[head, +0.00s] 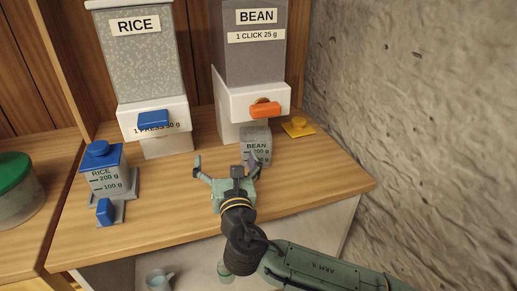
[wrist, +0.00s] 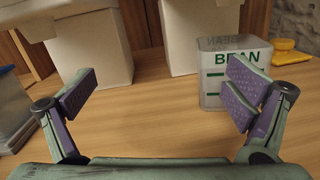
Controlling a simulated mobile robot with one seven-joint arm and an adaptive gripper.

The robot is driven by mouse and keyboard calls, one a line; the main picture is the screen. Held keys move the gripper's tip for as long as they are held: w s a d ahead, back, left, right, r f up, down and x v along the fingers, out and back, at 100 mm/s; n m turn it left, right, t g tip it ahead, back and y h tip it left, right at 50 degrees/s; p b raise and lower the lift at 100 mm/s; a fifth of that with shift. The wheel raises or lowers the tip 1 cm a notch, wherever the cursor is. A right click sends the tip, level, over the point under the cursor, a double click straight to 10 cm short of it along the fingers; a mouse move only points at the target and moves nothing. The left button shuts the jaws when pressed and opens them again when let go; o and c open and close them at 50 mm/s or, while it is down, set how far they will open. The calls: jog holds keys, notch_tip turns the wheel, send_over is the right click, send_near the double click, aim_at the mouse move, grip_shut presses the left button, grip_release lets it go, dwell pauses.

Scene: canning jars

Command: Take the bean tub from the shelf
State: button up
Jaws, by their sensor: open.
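The bean tub (head: 257,142) is a small clear-grey container marked BEAN with level lines. It stands on the wooden shelf (head: 190,211) under the spout of the bean dispenser (head: 252,98). In the wrist view the bean tub (wrist: 226,78) is at the right, partly hidden behind the right finger. My gripper (head: 227,166) is open and empty, in front of the tub and a little to its left. In the wrist view my gripper (wrist: 160,95) has bare wood between its fingers, with the tub beyond the right finger. I cannot tell whether that finger touches it.
The rice dispenser (head: 140,75) stands at the left, with a blue-lidded rice tub (head: 104,178) in front. A yellow lid (head: 298,127) lies right of the bean tub, near the rough wall (head: 420,90). A green-lidded container (head: 15,195) is far left. The front-middle shelf is clear.

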jog(key=d+f+h, duration=0.1)
jog(key=d, duration=0.1)
jog(key=d+f+h, duration=0.1)
jog(key=d, duration=0.2)
jog(key=d+f+h, duration=0.1)
jog(key=d, duration=0.1)
jog(key=shift+w+d+f, duration=0.15)
jog(key=shift+w+d, duration=0.2)
jog(key=p, duration=0.2)
send_near(255, 136)
jog(key=w, duration=0.2)
jog(key=w+p, duration=0.1)
jog(key=w, duration=0.2)
jog(key=shift+a, duration=0.2)
jog(key=shift+w, duration=0.5)
jog(key=shift+c, duration=0.4)
jog(key=c, duration=1.3)
jog(key=shift+p, duration=0.35)
